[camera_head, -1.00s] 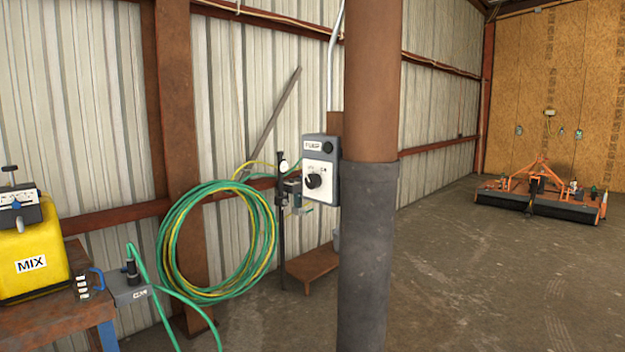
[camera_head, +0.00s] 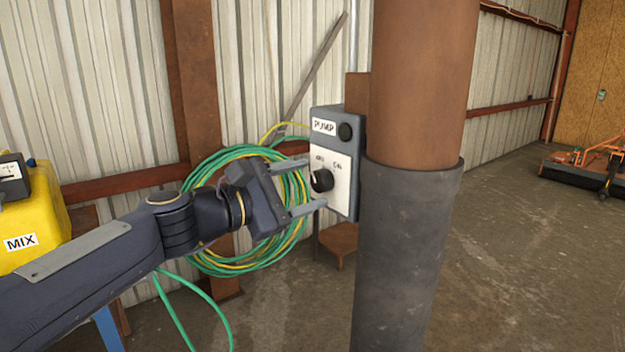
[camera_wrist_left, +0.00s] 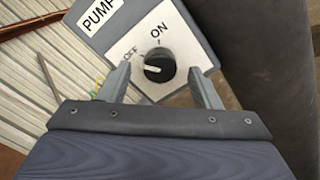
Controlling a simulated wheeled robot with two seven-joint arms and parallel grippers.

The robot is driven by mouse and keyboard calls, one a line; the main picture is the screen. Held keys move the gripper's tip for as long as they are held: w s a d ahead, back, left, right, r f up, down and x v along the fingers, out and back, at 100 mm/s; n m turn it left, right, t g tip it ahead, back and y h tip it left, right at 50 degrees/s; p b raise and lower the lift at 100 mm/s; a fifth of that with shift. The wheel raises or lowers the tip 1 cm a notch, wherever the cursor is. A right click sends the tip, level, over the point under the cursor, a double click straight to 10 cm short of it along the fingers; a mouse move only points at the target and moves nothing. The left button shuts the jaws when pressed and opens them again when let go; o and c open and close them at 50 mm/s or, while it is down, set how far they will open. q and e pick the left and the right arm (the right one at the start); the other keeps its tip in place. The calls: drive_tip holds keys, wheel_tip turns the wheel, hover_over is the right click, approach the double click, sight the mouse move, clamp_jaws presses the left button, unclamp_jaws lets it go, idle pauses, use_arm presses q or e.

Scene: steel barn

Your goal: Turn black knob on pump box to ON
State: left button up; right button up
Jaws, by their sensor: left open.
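The grey pump box (camera_head: 350,125) is fixed to the post, with a PUMP label, a dark round button above and a white plate below. The black knob (camera_head: 322,180) sits on that plate. In the left wrist view, the knob (camera_wrist_left: 158,68) has a pale pointer line aimed towards OFF, at the upper left; ON is printed above it. My left gripper (camera_head: 306,186) is open in front of the box, its two fingers on either side of the knob, not closed on it. Whether the fingertips touch the plate cannot be told. My right gripper is not in view.
A thick post (camera_head: 410,230) with a dark sleeve stands right beside the box. A coiled green and yellow hose (camera_head: 215,170) hangs behind my left arm. A yellow MIX container (camera_head: 40,220) stands at the left. Open floor lies to the right.

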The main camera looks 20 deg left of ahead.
use_arm(q)
drive_tip(key=shift+x, duration=1.2)
drive_tip(key=c, duration=1)
drive_tip(key=shift+f, duration=0.1)
